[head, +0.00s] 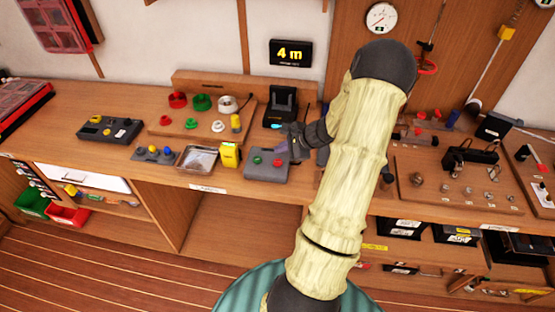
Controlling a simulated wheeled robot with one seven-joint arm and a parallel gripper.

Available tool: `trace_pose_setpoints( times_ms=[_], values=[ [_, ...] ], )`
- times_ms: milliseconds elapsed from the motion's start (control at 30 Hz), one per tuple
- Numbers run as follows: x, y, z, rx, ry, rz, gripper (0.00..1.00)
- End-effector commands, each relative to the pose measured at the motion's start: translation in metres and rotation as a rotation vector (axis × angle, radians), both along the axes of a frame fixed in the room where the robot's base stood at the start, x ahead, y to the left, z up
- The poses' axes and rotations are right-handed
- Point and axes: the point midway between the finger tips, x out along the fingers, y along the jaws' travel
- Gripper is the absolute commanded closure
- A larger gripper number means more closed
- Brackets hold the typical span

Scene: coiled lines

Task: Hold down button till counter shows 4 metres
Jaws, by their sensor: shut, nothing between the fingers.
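The counter (291,53) is a black display on the back wall and reads "4 m" in yellow. A grey control box (265,172) sits near the front edge of the bench, with a green button (257,160) on its left and a red button (277,163) on its right. My gripper (284,147) is shut and empty, just above the back right of the box, close to the red button. I cannot tell whether its tips touch the box or a button.
A dark device (281,105) stands behind my gripper. A yellow block (230,155) and a metal tray (197,158) stand left of the box. A board with coloured coils (186,128) lies farther back. Right of my arm is a wooden board with fittings (420,195).

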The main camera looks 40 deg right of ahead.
Motion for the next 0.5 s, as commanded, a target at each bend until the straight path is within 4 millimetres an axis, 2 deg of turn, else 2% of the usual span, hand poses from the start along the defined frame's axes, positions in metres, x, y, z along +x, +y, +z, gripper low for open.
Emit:
trace_pose_setpoints(
  times_ms=[33,200,500],
  values=[
    [0.000,0.000,0.007,-0.001,0.000,0.001,1.00],
    [0.000,0.000,0.020,0.000,0.001,0.001,1.00],
    [0.000,0.000,0.021,0.000,0.001,0.001,1.00]
  ],
)
